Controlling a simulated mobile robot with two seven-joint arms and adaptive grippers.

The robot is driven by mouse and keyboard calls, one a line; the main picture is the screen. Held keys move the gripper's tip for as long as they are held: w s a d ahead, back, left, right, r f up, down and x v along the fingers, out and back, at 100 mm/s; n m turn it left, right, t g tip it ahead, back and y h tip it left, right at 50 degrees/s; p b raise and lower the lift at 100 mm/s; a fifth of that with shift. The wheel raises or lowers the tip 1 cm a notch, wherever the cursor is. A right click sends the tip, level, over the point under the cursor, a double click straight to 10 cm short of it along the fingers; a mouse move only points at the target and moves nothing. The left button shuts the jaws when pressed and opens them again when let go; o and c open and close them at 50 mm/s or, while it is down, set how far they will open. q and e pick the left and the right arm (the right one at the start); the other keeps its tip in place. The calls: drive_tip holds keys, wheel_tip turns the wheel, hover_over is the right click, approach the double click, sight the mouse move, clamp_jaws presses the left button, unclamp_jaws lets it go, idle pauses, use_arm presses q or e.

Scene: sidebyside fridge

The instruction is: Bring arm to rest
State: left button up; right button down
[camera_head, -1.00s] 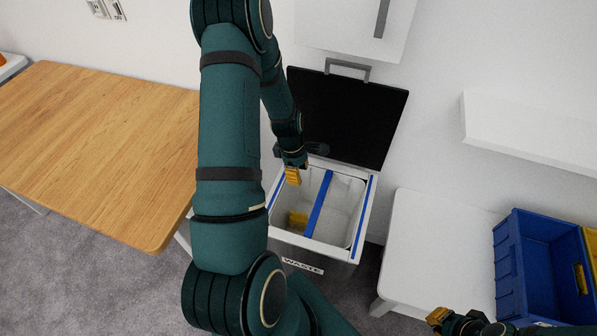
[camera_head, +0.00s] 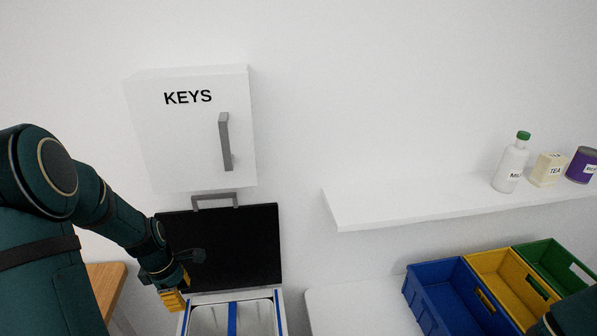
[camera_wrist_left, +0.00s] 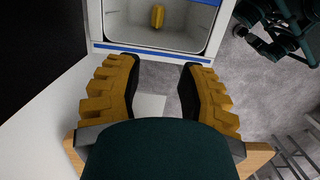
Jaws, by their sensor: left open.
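My left gripper (camera_head: 173,299) is open and empty, with yellow fingers, at the left front of the open waste bin. In the left wrist view the two fingers (camera_wrist_left: 160,90) are spread wide, with nothing between them. The white bin (camera_head: 280,312) with blue strips is cut off by the bottom edge of the head view. In the left wrist view its rim (camera_wrist_left: 150,51) lies just beyond the fingertips. A yellow object (camera_wrist_left: 158,17) lies inside the bin, apart from the gripper. Part of my right arm shows at the lower right of the head view; its fingers are not visible.
The black lid (camera_head: 235,245) stands open against the wall, below a KEYS cabinet (camera_head: 190,125). A shelf (camera_head: 420,205) with a milk bottle (camera_head: 511,165) is at right. Blue (camera_head: 428,300), yellow and green crates stand lower right. A wooden table (camera_head: 103,285) is at left.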

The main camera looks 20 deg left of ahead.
use_arm(q)
drive_tip(key=w+d+f+m, duration=0.1)
drive_tip(key=d+f+m, duration=0.4)
drive_tip(key=d, duration=0.3)
drive_tip(key=w+d+f+m, duration=0.2)
drive_tip(key=d+f+m, duration=0.25)
drive_tip(key=d, duration=0.35)
drive_tip(key=s+d+f+m+h, duration=0.1)
drive_tip(key=s+d+f+m, duration=0.1)
drive_tip(key=d+m, duration=0.4)
drive_tip(key=s+d+f+m+t+h, duration=0.1)
drive_tip(key=s+d+m, duration=0.3)
drive_tip(key=d, duration=0.8)
drive_tip(key=f+m, duration=0.1)
drive_tip(key=m, duration=0.1)
drive_tip(key=shift+s+f+m, duration=0.15)
drive_tip(key=shift+f+m, duration=0.05)
drive_tip(key=shift+m, duration=0.15)
